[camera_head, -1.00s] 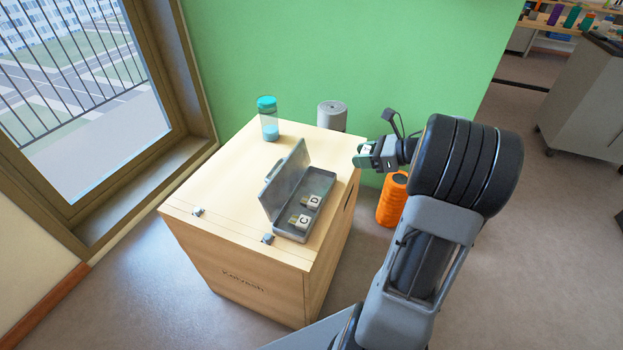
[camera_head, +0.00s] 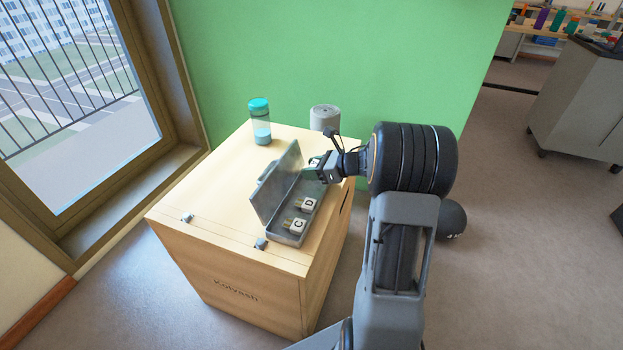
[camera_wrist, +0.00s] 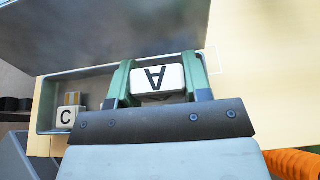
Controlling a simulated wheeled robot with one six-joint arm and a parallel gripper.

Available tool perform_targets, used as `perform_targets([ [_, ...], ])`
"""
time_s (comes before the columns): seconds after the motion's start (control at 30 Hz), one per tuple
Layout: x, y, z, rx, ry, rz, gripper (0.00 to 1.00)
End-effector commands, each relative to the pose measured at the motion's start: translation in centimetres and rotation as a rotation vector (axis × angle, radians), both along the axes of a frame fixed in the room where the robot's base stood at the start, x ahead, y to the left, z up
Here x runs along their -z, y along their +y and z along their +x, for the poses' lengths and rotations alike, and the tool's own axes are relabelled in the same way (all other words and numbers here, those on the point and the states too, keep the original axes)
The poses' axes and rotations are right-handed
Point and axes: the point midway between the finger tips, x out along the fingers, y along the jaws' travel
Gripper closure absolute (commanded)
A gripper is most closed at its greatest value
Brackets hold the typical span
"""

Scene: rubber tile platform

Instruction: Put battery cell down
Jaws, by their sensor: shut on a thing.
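In the wrist view the cell sits between the green fingers, above the case's tray (camera_wrist: 45,118). Whether it touches the tray floor cannot be told. Two cells, marked D (camera_head: 307,205) and C (camera_head: 298,225), lie in the near part of the case. The C cell also shows in the wrist view (camera_wrist: 66,117).
The case's lid (camera_head: 276,183) stands up on its left side. A teal-capped bottle (camera_head: 260,122) and a grey cylinder (camera_head: 325,118) stand behind. The cabinet top (camera_head: 205,190) left of the case is mostly clear. An orange ribbed object (camera_wrist: 292,163) is at the wrist view's lower right.

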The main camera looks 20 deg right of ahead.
Motion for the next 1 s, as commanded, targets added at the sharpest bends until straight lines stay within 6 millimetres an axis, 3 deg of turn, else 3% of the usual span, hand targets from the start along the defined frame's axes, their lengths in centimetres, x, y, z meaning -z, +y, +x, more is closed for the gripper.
perform_targets([
  [0.27,3.6,0.3,0.3,0.001,0.003,0.001,0.84],
  [0.9,4.5,0.3,0.3,0.000,0.000,0.000,0.84],
  [0.93,4.3,0.3,0.3,0.000,0.001,0.000,0.53],
  [1.0,4.3,0.3,0.3,0.000,0.001,0.000,0.46],
])
